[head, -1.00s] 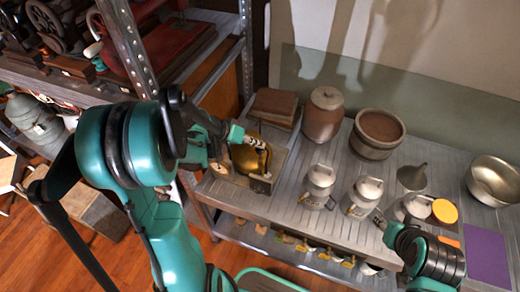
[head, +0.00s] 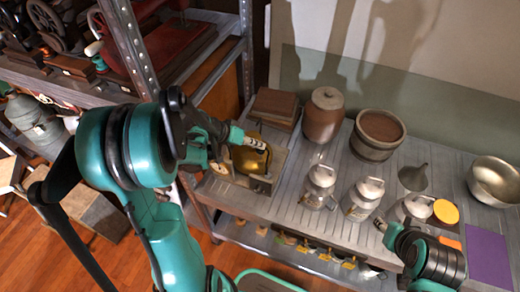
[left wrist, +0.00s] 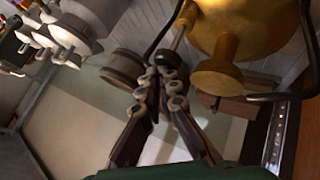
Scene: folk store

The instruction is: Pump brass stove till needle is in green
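The brass stove (head: 251,160) has a rounded golden tank and sits in a grey tray at the left end of the bench. My left gripper (head: 255,142) is over its top. In the left wrist view the stove's tank (left wrist: 262,22) fills the upper right, with a round brass cap (left wrist: 218,78) below. A thin pump rod (left wrist: 181,30) runs down to my left fingertips (left wrist: 166,72), which are closed together around its end. A small pale disc (head: 218,168) shows beside the stove; no needle or green zone is readable. My right gripper (head: 380,223) is by the canisters, its fingers too small to judge.
Metal canisters (head: 319,185), a brown lidded jar (head: 323,115), a wide pot (head: 377,134), a funnel (head: 413,177) and a metal bowl (head: 495,180) stand on the bench. Brown boxes (head: 275,105) are behind the stove. A metal shelf post (head: 133,45) rises at the left.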

